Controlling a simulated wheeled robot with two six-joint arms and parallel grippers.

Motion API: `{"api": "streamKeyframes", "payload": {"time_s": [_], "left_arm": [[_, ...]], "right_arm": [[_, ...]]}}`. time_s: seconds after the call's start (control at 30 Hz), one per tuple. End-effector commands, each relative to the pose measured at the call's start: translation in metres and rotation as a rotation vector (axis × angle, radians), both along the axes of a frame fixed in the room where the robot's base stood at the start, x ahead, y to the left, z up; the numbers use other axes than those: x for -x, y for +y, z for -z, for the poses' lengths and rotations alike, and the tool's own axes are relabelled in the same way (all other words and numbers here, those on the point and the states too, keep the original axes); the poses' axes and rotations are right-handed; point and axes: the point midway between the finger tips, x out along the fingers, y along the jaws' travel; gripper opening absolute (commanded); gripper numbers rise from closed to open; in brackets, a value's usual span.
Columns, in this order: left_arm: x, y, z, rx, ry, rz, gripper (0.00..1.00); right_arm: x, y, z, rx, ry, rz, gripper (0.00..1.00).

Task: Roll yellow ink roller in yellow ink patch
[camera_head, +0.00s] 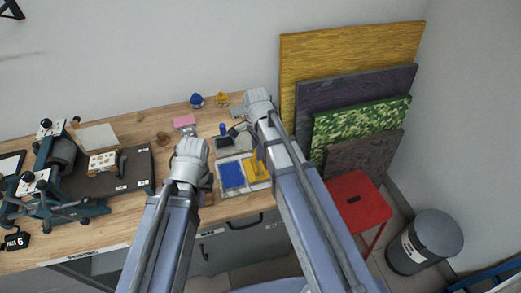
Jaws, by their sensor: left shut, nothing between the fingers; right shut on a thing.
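A grey slab on the bench carries a blue ink patch (231,176) on the left and a yellow ink patch (251,172) on the right. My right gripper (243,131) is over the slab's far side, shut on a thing. The yellow ink roller (261,156) seems to be that thing, at the yellow patch beside my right arm. The arm hides part of it, and I cannot tell whether it touches the ink. My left gripper (206,188) is shut and empty, left of the blue patch, mostly hidden by its wrist. A blue-handled roller (223,129) stands behind the slab.
A press (62,152) with a dark bed fills the bench's left. Blue (197,100) and yellow (222,98) pots and a pink block (185,121) stand at the back. Boards lean right of the bench, by a red stool (357,198) and a grey bin (424,241).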

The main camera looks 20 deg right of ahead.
Motion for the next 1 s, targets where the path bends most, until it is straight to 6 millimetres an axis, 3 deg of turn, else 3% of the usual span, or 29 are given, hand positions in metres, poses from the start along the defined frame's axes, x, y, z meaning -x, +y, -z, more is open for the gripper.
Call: {"api": "streamKeyframes", "payload": {"time_s": [1.0], "left_arm": [[0.0, 0.0, 0.002, 0.0, 0.0, 0.0, 0.0]], "right_arm": [[0.001, 0.028, 0.002, 0.0, 0.001, 0.0, 0.0]]}}
